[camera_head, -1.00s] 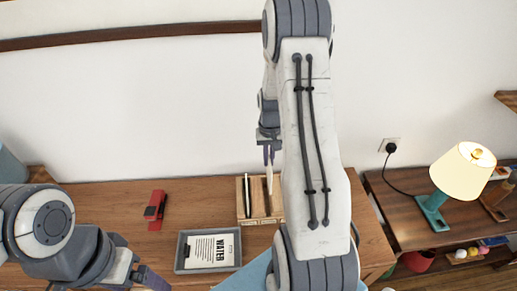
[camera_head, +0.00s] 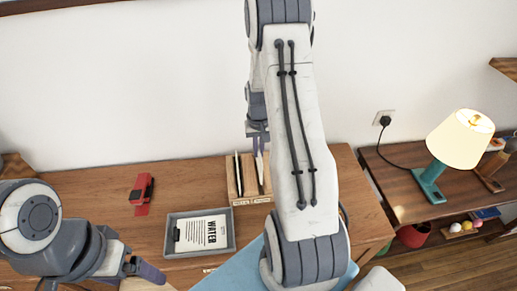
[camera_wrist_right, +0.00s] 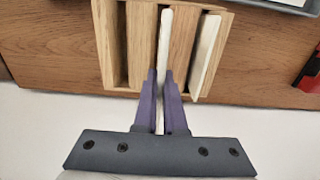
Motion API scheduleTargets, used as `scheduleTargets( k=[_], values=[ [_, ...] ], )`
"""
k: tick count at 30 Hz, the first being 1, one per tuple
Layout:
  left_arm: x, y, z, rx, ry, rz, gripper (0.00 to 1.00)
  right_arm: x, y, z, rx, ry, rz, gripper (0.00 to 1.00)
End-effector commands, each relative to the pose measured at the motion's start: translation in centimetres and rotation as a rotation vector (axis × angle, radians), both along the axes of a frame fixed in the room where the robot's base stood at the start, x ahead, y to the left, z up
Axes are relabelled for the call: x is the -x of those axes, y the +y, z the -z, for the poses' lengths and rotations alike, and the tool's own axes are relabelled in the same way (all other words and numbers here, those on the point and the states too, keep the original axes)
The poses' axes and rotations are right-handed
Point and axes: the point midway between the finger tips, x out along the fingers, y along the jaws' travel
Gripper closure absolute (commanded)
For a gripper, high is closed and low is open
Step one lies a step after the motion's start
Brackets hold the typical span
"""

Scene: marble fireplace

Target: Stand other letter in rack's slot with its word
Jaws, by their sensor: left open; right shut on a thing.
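The wooden letter rack (camera_head: 250,201) stands on the desk against the wall. One pale letter (camera_head: 239,174) stands in its left slot in the head view; it also shows in the wrist view (camera_wrist_right: 207,50), on the right. My right gripper (camera_head: 258,143) is above the rack, shut on the other letter (camera_wrist_right: 164,45). The held letter is upright at the rack, between wooden dividers in the wrist view; I cannot tell how deep it sits. The words on the rack's front are too small to read. My left gripper (camera_head: 150,272) is open and empty at the desk's front.
A red stapler-like object (camera_head: 142,190) lies left of the rack. A lit lamp (camera_head: 462,140) stands on a side table at right. My right arm hides the desk's right part.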

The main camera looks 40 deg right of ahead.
Motion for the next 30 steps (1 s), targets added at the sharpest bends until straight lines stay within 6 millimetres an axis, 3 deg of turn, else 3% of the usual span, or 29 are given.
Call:
scheduleTargets(
  k=[30],
  values=[
    [-0.01, -0.01, 0.59, 0.0, 0.0, 0.0, 0.11, 0.06, 0.05, 0.96, 0.0, 0.0, 0.0, 1.0]
  ],
)
